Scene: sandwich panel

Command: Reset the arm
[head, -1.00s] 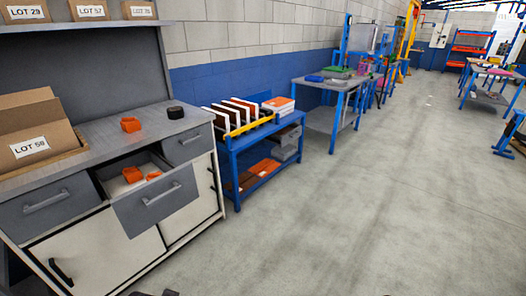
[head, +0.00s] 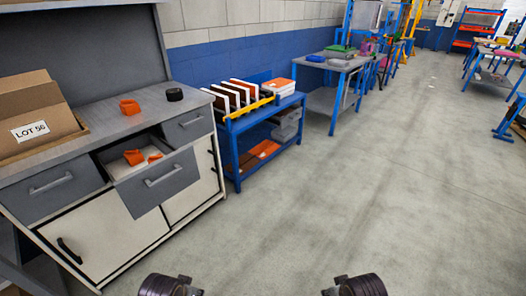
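Dark rounded ends of my two arms show at the bottom edge of the head view. My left gripper (head: 172,286) is left of centre and my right gripper (head: 355,286) is right of centre. Both are cut off by the frame edge. Their fingertips cannot be made out, so I cannot tell whether they are open or shut. Both stand over bare floor, apart from each other and from the furniture. No held object shows.
A workbench (head: 100,115) at left has an open drawer (head: 155,180) holding orange parts (head: 134,157). A carton (head: 40,112), an orange part (head: 129,106) and a black roll (head: 174,94) lie on top. A blue rack (head: 236,160) stands beyond. The floor (head: 380,190) is clear.

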